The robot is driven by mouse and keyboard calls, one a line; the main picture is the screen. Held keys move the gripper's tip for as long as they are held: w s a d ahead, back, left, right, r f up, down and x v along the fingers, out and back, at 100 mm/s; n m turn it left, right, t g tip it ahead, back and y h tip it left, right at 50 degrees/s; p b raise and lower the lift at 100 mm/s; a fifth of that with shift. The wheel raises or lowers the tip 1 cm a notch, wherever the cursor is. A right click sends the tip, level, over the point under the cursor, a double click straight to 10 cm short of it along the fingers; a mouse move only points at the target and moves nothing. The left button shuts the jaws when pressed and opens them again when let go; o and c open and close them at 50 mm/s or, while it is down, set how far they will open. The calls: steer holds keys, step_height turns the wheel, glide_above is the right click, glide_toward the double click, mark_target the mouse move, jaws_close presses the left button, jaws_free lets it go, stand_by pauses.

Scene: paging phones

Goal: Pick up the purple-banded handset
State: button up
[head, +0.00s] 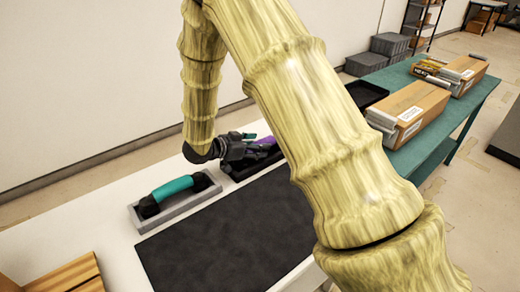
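The purple-banded handset (267,143) shows only as a small purple patch and dark parts, at a dark cradle or tray (238,174) near the back of the white table. My arm hides its right side. My gripper (256,149) is at the left of the purple band, pointing right, and overlaps the handset in the picture. I cannot tell whether its fingers touch the handset or whether they are open or shut. A small teal piece (249,136) shows just above the fingers; I cannot tell what it belongs to.
A teal-banded handset (173,188) rests on a grey cradle (178,207) to the left. A black mat (225,243) lies in front. A wooden item (66,278) is at lower left. A green table (443,120) with cardboard boxes (412,108) stands at right.

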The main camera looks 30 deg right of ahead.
steer(key=shift+w+d+f, duration=0.1)
steer(key=shift+d+f, duration=0.2)
steer(key=shift+d, duration=0.25)
steer(key=c, duration=1.3)
steer(key=shift+o, duration=0.2)
steer(key=shift+r, duration=0.1)
